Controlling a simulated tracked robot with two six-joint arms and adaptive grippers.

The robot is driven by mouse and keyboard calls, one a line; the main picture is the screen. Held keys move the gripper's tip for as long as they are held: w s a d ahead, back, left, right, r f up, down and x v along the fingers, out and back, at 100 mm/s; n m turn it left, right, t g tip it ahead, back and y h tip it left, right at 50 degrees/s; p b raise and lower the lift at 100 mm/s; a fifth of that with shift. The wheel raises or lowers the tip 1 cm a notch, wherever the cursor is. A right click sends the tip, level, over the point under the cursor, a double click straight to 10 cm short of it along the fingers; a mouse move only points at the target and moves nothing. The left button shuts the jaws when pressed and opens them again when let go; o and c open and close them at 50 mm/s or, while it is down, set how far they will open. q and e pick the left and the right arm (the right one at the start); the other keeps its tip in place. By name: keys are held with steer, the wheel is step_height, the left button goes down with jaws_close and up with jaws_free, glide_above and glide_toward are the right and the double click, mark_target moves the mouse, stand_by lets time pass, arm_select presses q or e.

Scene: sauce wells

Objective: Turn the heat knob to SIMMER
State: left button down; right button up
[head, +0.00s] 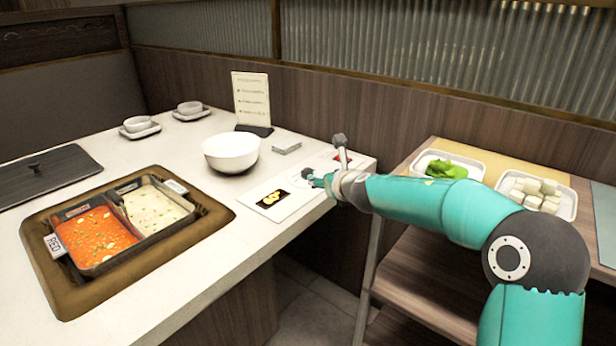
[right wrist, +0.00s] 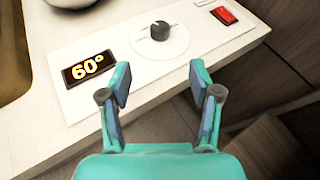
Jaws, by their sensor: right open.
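The heat knob (right wrist: 160,31) is a small dark grip on a round white dial (right wrist: 174,45) in the right wrist view. Marks on the dial are too small to read. A black display (right wrist: 88,68) beside it reads 60° in orange. My right gripper (right wrist: 160,78) is open and empty, its fingers spread, with the knob ahead, between and beyond the fingertips, apart from them. In the head view my right gripper (head: 314,179) is over the table's right edge by the control panel (head: 290,207), and I cannot make out the knob there. My left gripper is not in view.
A red switch (right wrist: 224,15) sits right of the dial. A white bowl (head: 231,152) and a card stack (head: 287,146) stand behind the panel. The two-part soup pot (head: 170,240) is at left. A side cart (head: 400,240) with food trays is at right.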

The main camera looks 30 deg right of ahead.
steer(key=p, duration=0.3)
glide_toward(308, 171)
steer(key=x, duration=0.4)
steer(key=shift+r, duration=0.1)
steer(key=p+x, duration=0.4)
steer(key=shift+w, duration=0.1)
steer(key=shift+w+f+p, duration=0.5)
steer(key=shift+w+p, duration=0.05)
steer(key=shift+w, duration=0.05)
steer(key=shift+r, duration=0.1)
steer(key=c, duration=1.1)
